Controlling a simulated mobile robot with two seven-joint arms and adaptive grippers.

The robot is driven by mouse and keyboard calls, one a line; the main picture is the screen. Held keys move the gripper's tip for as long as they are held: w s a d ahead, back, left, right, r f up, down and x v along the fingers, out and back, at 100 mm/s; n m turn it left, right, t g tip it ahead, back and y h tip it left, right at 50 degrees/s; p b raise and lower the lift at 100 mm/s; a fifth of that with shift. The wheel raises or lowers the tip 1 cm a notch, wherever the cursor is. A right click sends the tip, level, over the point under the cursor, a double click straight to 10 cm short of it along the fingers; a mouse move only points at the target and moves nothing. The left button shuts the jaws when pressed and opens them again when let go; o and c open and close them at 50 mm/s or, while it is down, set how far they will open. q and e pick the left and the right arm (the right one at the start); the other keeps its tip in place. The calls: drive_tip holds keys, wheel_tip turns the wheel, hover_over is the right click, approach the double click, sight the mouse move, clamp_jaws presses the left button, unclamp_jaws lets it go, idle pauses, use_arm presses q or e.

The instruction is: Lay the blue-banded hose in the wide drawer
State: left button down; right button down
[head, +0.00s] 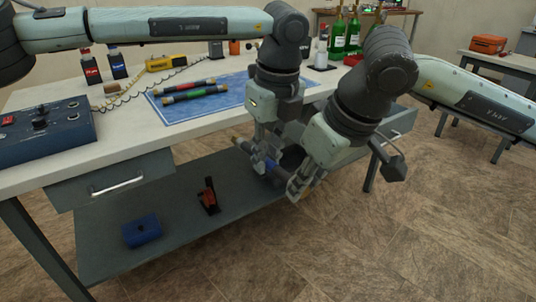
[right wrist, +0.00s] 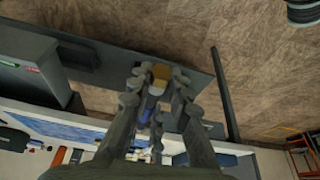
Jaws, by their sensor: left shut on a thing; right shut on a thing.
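The blue-banded hose (head: 258,163) is held in the air before the bench's front edge, between my two grippers; much of it is hidden by fingers. My left gripper (head: 268,164) is shut on it near the blue part. My right gripper (head: 297,188) is shut on its nearer end. In the right wrist view a tan end piece (right wrist: 160,75) and a blue part (right wrist: 147,108) show between the fingers (right wrist: 155,88). A drawer at the right (head: 398,128) appears pulled out, partly behind my right arm. The left drawer (head: 115,180) is shut. I cannot tell which is the wide one.
Two other hoses, one with red (head: 188,87) and one with green, lie on a blue mat (head: 230,97). A blue control box (head: 42,130) stands at the bench's left. The lower shelf (head: 170,205) carries a blue box (head: 142,230) and a red-black item (head: 208,196). Floor at right is clear.

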use_arm(q)
drive_tip(key=shift+d+r, duration=0.1)
drive_tip(key=shift+d, duration=0.1)
use_arm(e)
drive_tip(key=c, duration=1.6)
unclamp_jaws()
drive_tip(key=shift+s+a, duration=0.15)
drive_tip(key=shift+a, duration=0.1)
drive_tip(key=shift+o, duration=1.3)
drive_tip(key=shift+d, duration=0.1)
use_arm(q)
drive_tip(key=shift+a, duration=0.1)
use_arm(e)
drive_tip(key=shift+r, duration=0.1)
